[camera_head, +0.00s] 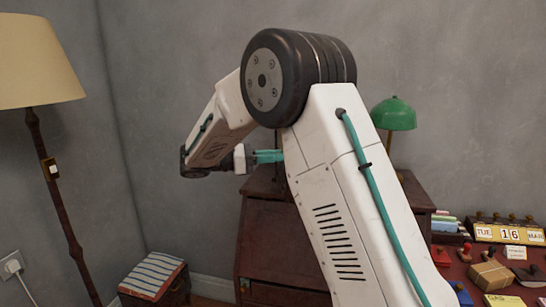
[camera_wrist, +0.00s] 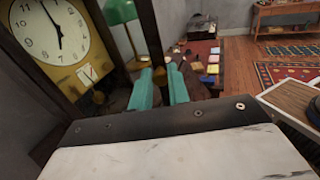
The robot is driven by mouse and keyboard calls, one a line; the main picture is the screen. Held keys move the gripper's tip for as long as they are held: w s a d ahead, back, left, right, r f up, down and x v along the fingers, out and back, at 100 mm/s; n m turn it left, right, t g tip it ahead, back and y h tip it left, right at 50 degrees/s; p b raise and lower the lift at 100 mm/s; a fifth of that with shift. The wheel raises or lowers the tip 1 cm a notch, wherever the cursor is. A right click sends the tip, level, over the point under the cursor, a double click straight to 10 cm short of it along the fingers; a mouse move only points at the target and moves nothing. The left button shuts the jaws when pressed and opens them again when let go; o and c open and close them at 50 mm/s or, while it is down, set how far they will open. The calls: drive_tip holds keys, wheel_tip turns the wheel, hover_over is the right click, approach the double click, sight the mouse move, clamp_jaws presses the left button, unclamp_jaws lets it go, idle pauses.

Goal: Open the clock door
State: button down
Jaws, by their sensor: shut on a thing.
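The clock (camera_wrist: 52,40) shows at the upper left of the wrist view, with a cream dial, black numerals and a brass-coloured plate in a dark wooden case. The clock door (camera_wrist: 151,35) shows as a dark wooden bar right of the case, with a gap between. The lamp shows through that gap. My gripper (camera_wrist: 162,86) has its two teal fingers shut on the lower part of this bar. In the head view my gripper (camera_head: 268,157) is above the dark wooden desk, and my arm hides the clock.
A green-shaded lamp (camera_head: 394,113) stands behind my arm; it also shows in the wrist view (camera_wrist: 119,12). The wooden desk (camera_head: 270,240) is below. A calendar (camera_head: 508,232) and small items lie at right. A floor lamp (camera_head: 38,65) stands left, beside a striped stool (camera_head: 152,275).

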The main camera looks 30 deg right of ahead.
drive_tip(key=shift+r, duration=0.15)
drive_tip(key=c, duration=1.3)
unclamp_jaws()
drive_tip(key=shift+c, duration=0.2)
